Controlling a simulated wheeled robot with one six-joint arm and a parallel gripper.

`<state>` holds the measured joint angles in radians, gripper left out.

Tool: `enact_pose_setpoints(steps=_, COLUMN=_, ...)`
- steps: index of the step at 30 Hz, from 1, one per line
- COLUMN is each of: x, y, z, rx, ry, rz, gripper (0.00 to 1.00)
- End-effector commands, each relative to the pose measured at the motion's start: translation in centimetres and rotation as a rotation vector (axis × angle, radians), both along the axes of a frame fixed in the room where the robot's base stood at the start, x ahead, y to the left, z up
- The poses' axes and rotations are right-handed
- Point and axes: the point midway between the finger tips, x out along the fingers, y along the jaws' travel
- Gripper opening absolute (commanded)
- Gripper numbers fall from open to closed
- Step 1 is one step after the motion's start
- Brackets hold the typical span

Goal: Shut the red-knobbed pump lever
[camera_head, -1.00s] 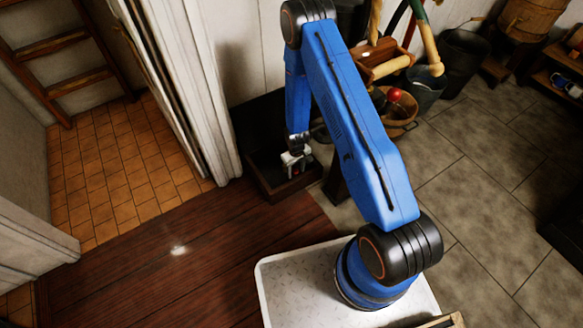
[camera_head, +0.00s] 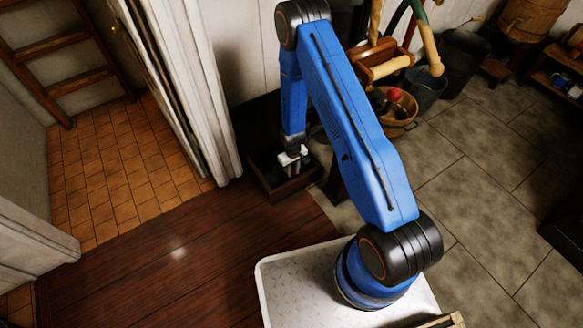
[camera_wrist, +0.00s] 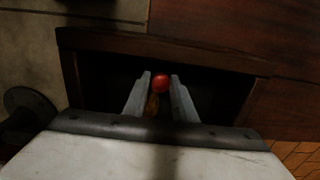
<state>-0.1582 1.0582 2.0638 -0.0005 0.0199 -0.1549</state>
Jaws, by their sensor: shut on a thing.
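The red knob of the pump lever (camera_wrist: 160,84) shows in the wrist view between the tips of my gripper (camera_wrist: 161,82), with a short brownish stem below it. The two grey fingers are closed on it. Behind the knob is the dark inside of a wooden box. In the head view my gripper (camera_head: 291,160) points down into this low dark box (camera_head: 286,189) by the wall. The lever there is hidden by my gripper and by shadow, so its angle cannot be told.
A white door frame (camera_head: 195,90) stands close to the left of the box. To the right are a wooden tub (camera_head: 404,118), a red ball (camera_head: 394,94) at it, and a dark bucket (camera_head: 428,90).

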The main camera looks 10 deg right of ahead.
Motion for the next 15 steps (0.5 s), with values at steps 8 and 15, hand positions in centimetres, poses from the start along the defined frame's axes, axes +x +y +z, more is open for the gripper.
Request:
enact_pose_setpoints(steps=8, x=-0.2, y=1.9, z=0.0, rx=0.0, ry=-0.001, rz=0.001, gripper=0.05)
enact_pose_setpoints(steps=15, x=-0.1, y=1.9, z=0.0, rx=0.0, ry=-0.001, rz=0.001, gripper=0.05)
